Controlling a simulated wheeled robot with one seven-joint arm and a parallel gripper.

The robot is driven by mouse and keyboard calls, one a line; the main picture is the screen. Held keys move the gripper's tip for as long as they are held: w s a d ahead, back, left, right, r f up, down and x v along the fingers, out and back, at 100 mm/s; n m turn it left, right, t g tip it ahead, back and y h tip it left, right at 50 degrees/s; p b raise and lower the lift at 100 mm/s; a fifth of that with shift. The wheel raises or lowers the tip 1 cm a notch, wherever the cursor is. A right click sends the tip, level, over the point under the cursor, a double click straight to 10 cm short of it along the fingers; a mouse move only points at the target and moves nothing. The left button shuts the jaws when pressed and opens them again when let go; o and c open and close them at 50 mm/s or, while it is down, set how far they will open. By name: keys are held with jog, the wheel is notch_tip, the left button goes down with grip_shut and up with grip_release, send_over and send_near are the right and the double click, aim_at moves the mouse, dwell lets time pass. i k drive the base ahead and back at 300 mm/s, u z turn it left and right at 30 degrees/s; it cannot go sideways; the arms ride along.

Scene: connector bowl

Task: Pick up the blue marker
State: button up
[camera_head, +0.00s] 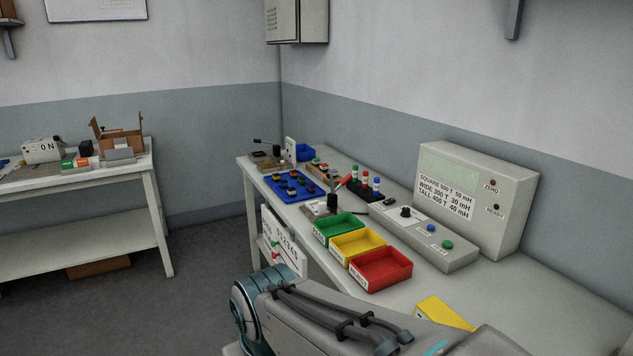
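Several small upright marker-like pieces stand on the bench near its back. One with a blue top (376,183) is at the right end of this group, beside a red-topped one (365,177). It is small here, so I cannot be sure it is the blue marker. My arm lies across the bottom of the view, but my gripper is not in view.
Green (337,239), yellow (371,255) and red (401,281) bins stand in a row on the bench. Behind them are a button panel (440,258) and a labelled tester box (483,165). A blue tray (279,188) holds several dark parts. The bench's right front is mostly clear.

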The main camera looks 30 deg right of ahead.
aim_at(377, 181)
jog(key=i, duration=3.1)
jog(key=z, duration=3.1)
jog(key=i, duration=0.5)
jog(key=z, duration=0.1)
